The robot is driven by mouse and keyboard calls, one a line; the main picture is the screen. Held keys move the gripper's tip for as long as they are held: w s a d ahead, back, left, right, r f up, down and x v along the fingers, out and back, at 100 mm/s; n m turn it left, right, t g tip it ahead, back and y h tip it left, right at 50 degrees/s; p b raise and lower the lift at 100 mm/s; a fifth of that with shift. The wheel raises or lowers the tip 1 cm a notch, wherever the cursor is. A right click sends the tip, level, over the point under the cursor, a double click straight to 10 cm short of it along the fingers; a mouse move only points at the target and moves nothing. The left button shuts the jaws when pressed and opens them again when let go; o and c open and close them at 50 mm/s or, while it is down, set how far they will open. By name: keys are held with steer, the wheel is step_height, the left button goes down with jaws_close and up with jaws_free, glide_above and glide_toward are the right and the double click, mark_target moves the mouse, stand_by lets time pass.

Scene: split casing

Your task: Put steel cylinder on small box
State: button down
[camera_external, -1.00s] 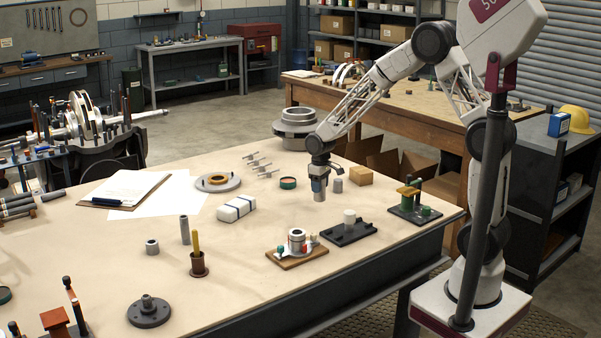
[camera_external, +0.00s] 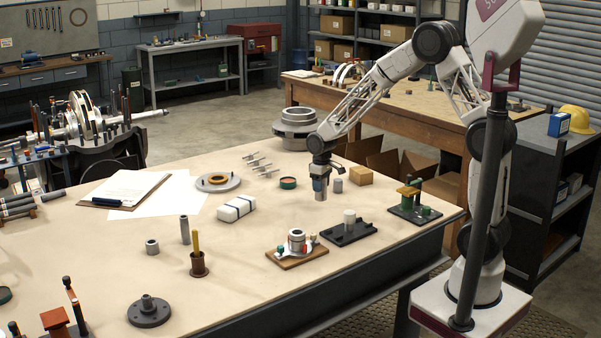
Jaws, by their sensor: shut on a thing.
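My gripper (camera_external: 320,182) is over the middle-right part of the table, pointing down. It is shut on a grey steel cylinder (camera_external: 320,194), which hangs upright below the fingers; whether its bottom touches the table is hard to tell. A small tan box (camera_external: 361,176) sits on the table to the right of my gripper. A shorter grey cylinder (camera_external: 338,186) stands between them. A white box with dark bands (camera_external: 237,209) lies to the left of my gripper.
A black tray with a pale cylinder (camera_external: 349,219) and a wooden board with a ringed part (camera_external: 297,243) are in front. A green-and-black fixture (camera_external: 411,201) stands at right. A round green-rimmed tin (camera_external: 288,183) is left of my gripper. The table's middle is clear.

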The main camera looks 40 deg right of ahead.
steer(key=s+d+r, duration=0.2)
steer(key=d+r, duration=0.1)
steer(key=d, duration=1.2)
steer(key=s+d+r+n, duration=0.1)
steer(key=s+d+r, duration=0.1)
steer(key=d, duration=1.3)
steer(key=shift+r, duration=0.7)
steer(key=shift+w+d, duration=0.15)
glide_above(361, 170)
steer(key=shift+w+d+f, duration=0.15)
steer(key=shift+d+f, duration=0.1)
steer(key=shift+f, duration=0.5)
steer(key=shift+f, duration=0.1)
steer(key=shift+f, duration=1.65)
steer(key=shift+f, duration=0.1)
